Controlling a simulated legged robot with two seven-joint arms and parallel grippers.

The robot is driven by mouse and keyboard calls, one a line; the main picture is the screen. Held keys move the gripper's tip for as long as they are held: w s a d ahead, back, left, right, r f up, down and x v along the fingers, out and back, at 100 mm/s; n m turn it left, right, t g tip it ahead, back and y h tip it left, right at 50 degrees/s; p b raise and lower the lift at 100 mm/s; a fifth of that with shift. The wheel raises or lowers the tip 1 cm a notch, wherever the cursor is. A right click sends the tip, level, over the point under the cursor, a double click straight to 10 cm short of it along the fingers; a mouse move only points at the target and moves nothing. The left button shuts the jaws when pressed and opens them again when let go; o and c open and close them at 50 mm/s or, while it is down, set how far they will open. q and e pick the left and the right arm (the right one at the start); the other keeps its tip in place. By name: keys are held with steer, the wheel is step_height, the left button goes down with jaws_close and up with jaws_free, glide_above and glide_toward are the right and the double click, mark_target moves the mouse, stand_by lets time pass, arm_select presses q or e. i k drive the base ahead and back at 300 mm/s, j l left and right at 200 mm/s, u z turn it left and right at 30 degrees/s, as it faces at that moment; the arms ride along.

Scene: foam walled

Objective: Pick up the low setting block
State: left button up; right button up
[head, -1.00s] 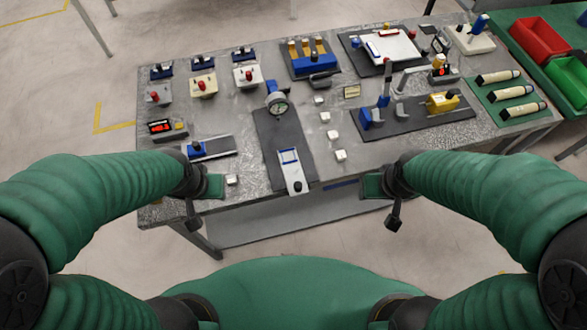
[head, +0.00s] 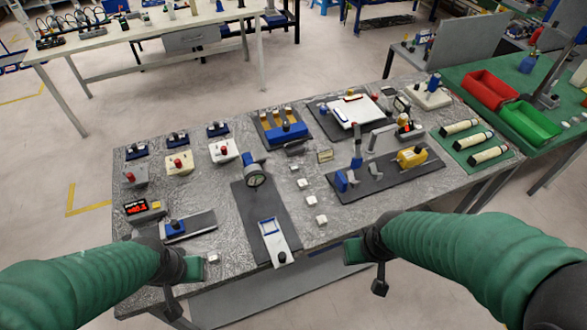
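Several small whitish blocks stand in a column on the grey bench (head: 200,205): the back block (head: 294,169), a second block (head: 302,184), a third block (head: 311,200) and the front block (head: 321,220). A lone whitish block (head: 212,258) sits near the bench's front left edge. No label shows which is the low setting block. My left gripper (head: 193,268) is just left of the lone block, over the front edge. My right gripper (head: 355,251) is by the front edge, to the right of the column. Neither visibly holds anything; their finger gaps do not show clearly.
A dial gauge (head: 255,179) stands on a dark plate left of the column. A dark fixture board with a yellow part (head: 412,157) lies to the right. A red display box (head: 136,207) is at the left.

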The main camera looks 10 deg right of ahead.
mark_target(294, 168)
steer(key=i+l+u, duration=0.2)
steer(key=l, duration=0.15)
steer(key=i+l+u, duration=0.25)
steer(key=l+u, duration=0.2)
steer(key=l, duration=0.25)
steer(key=i+l+u, duration=0.25)
steer(key=l, duration=0.15)
steer(key=k, duration=0.1)
